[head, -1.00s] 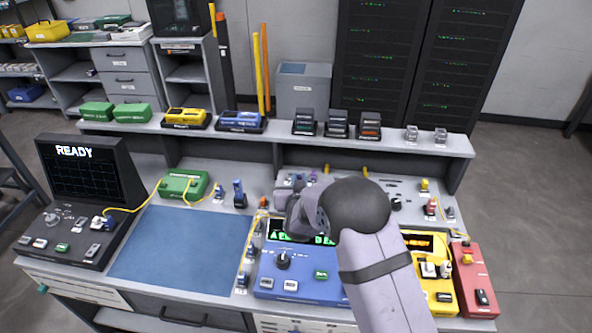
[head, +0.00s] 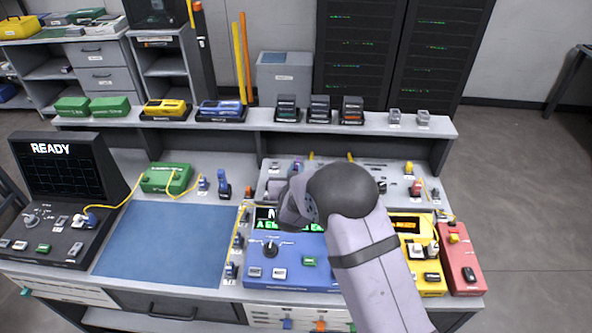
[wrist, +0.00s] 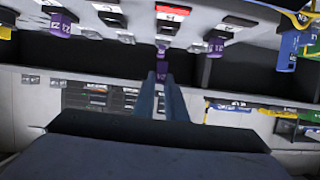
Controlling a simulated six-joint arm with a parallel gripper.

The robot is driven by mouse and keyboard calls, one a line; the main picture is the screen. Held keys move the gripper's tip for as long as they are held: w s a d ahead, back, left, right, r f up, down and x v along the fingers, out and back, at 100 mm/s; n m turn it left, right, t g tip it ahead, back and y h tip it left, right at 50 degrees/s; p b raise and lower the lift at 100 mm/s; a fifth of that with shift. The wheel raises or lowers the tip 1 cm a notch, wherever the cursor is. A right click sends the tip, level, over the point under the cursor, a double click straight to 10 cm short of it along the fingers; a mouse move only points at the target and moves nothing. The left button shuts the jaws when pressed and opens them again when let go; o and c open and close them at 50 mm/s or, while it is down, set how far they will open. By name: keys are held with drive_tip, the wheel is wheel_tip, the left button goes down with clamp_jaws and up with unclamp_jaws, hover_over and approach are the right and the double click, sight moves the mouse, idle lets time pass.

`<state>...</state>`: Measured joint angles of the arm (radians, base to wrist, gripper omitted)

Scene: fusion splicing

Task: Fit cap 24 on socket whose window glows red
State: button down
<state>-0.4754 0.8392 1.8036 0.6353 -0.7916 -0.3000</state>
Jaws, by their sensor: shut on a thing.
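In the wrist view my gripper (wrist: 162,78) has its two narrow fingers close together, shut on a small purple cap (wrist: 162,64) at their tips. A pale marking shows on the cap, too small to read for certain. Just above it is a pale block with a red patch (wrist: 173,10); I cannot tell whether this is a glowing window. Other purple caps (wrist: 61,24) and (wrist: 215,42) sit to either side, apart from the fingers. In the head view my arm hides the fingers and the held cap. I cannot tell whether the held cap touches a socket.
A blue instrument (head: 290,277) with a green-lettered screen lies in front of my arm. Yellow (head: 430,285) and red (head: 466,262) units stand right of it. A raised shelf (head: 250,123) runs behind. The blue mat (head: 165,245) is clear.

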drive_tip(key=shift+f+b, duration=1.3)
drive_tip(key=shift+f, duration=0.85)
drive_tip(key=shift+f+b, duration=0.55)
drive_tip(key=shift+b, duration=0.1)
drive_tip(key=c, duration=1.7)
unclamp_jaws()
drive_tip(key=shift+s+r, duration=0.1)
drive_tip(key=shift+b+v, duration=0.9)
drive_tip(key=shift+v, duration=2.65)
